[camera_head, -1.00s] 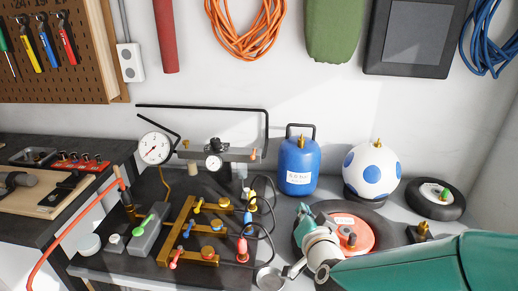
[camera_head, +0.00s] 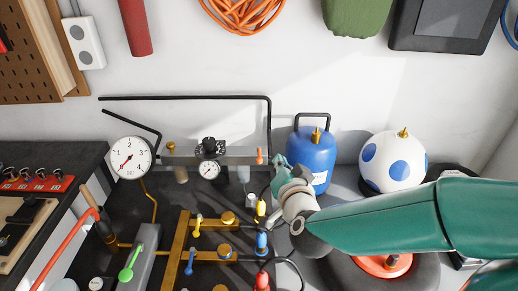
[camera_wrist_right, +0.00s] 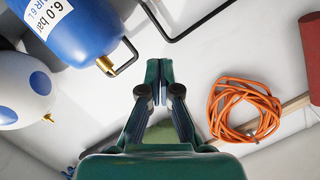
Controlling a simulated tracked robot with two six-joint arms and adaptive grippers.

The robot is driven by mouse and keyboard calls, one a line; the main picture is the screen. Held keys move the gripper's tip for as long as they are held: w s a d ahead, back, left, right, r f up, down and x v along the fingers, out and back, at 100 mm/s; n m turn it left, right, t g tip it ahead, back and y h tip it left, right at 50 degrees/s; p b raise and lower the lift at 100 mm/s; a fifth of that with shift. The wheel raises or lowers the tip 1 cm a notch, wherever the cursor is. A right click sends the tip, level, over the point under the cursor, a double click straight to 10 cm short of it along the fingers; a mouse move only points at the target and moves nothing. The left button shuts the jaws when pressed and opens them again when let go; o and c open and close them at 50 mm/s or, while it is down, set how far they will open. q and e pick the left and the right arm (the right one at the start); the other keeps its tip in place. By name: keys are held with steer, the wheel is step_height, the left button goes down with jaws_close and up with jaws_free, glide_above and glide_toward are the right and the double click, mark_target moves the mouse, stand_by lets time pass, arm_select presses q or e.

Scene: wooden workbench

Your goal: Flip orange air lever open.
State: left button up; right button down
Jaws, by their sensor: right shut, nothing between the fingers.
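The small orange lever (camera_head: 259,156) stands upright at the right end of the grey metal bar (camera_head: 228,158) on the bench. My right gripper (camera_head: 279,163) is just right of the lever, between it and the blue tank. Its fingers are shut and empty, and a gap seems to show between them and the lever. In the right wrist view the shut fingertips (camera_wrist_right: 158,82) point at the wall, and the lever does not show there. My left gripper is in neither view.
The blue tank (camera_head: 313,165) and white ball with blue spots (camera_head: 393,163) stand right of the gripper. A black pipe (camera_head: 190,98) runs above the bar. Gauges (camera_head: 131,157) and brass valves with coloured levers (camera_head: 196,225) crowd the left and front.

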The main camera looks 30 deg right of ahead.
mark_target(260, 155)
steer(key=shift+s+r, duration=0.1)
steer(key=shift+d, duration=0.1)
steer(key=shift+w+d+f+p, duration=0.4)
steer(key=shift+w+f, duration=0.5)
steer(key=shift+w, duration=0.75)
steer(key=shift+w+d+f+p, duration=0.35)
steer(key=shift+w+f, duration=0.6)
steer(key=shift+w, duration=0.75)
steer(key=shift+w+d+f+p, duration=0.35)
steer(key=shift+w+f, duration=0.55)
steer(key=shift+w, duration=0.75)
steer(key=shift+a, duration=0.1)
